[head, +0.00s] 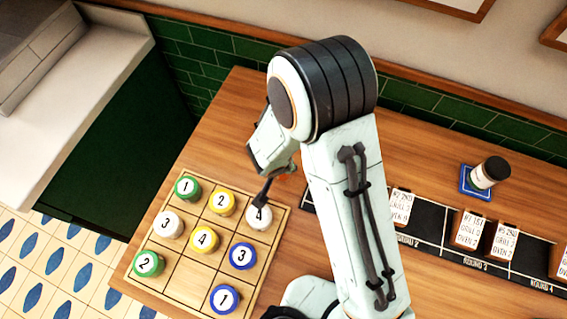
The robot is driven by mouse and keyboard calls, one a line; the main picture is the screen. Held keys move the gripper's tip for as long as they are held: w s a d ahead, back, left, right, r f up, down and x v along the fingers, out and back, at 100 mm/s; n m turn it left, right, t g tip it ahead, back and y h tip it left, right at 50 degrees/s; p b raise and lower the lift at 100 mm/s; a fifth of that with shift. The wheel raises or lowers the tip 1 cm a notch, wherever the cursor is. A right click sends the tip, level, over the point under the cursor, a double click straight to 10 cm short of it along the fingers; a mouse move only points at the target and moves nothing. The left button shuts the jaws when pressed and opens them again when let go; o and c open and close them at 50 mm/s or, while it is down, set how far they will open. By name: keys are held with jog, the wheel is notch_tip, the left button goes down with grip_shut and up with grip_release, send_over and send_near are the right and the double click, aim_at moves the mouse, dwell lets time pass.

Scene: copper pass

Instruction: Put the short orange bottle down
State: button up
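No short orange bottle shows in the head view. My gripper (262,196) is low over the right column of a wooden board (192,275). Its dark fingertip is at a white piece marked 4 (259,217), in front of that piece's far edge. Whether it touches or grips the piece is unclear, and the finger spread cannot be made out. A small bottle or jar (489,172) with a black cap and a pale label stands on a blue coaster (469,192) at the right, well away from my gripper.
A dark strip (433,250) with several ticket cards (467,229) runs along the counter right of my arm. Bare wood (430,150) lies behind it, before the green tiled wall.

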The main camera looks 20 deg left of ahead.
jog(key=shift+f, duration=0.85)
jog(key=shift+f, duration=0.2)
jog(key=o, duration=1.2)
jog(key=shift+r, duration=0.1)
